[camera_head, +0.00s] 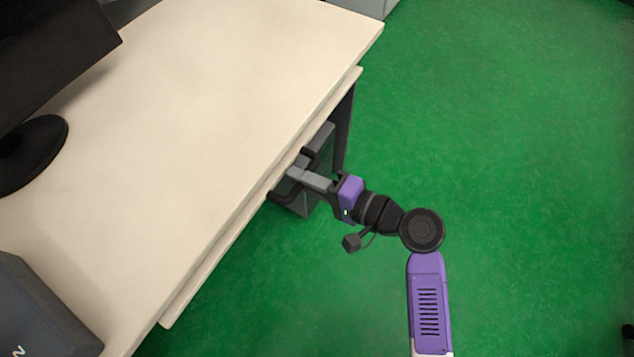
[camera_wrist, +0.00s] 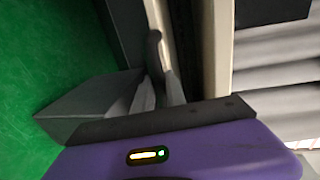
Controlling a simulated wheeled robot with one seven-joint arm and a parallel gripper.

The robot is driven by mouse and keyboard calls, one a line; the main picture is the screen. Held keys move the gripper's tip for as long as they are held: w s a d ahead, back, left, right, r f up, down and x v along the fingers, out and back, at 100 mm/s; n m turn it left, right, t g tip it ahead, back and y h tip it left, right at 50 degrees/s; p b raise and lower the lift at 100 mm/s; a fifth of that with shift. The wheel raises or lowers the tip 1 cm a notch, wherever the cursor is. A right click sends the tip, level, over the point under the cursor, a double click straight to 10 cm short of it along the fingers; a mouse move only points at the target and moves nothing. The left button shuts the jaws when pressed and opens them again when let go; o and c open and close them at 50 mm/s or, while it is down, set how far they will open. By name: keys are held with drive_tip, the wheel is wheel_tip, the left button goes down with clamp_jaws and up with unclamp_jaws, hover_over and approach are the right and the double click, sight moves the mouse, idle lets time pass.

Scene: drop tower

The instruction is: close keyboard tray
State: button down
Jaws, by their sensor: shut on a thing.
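The keyboard tray (camera_head: 172,316) is a thin cream panel under the desk top, and a narrow strip of it sticks out along the front edge. Its dark handle (camera_head: 309,153) is at the tray's front. My gripper (camera_head: 294,173) is shut on the handle, close to the desk edge. In the wrist view, the fingers (camera_wrist: 158,92) close around the dark handle (camera_wrist: 154,52), beside the cream tray edge (camera_wrist: 164,35). The fingers hide part of the handle.
The cream desk (camera_head: 220,90) carries a black monitor (camera_head: 50,55) on a round foot and a dark grey box (camera_head: 40,310). A grey cabinet (camera_head: 325,140) and a dark desk leg (camera_head: 344,125) are below the desk. The green floor (camera_head: 520,150) is clear at right.

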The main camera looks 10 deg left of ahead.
drive_tip(key=shift+a, duration=0.15)
drive_tip(key=c, duration=1.4)
unclamp_jaws()
drive_tip(key=shift+a, duration=0.1)
drive_tip(key=shift+p+v, duration=0.7)
drive_tip(key=shift+v, duration=3.25)
drive_tip(key=shift+w, duration=0.15)
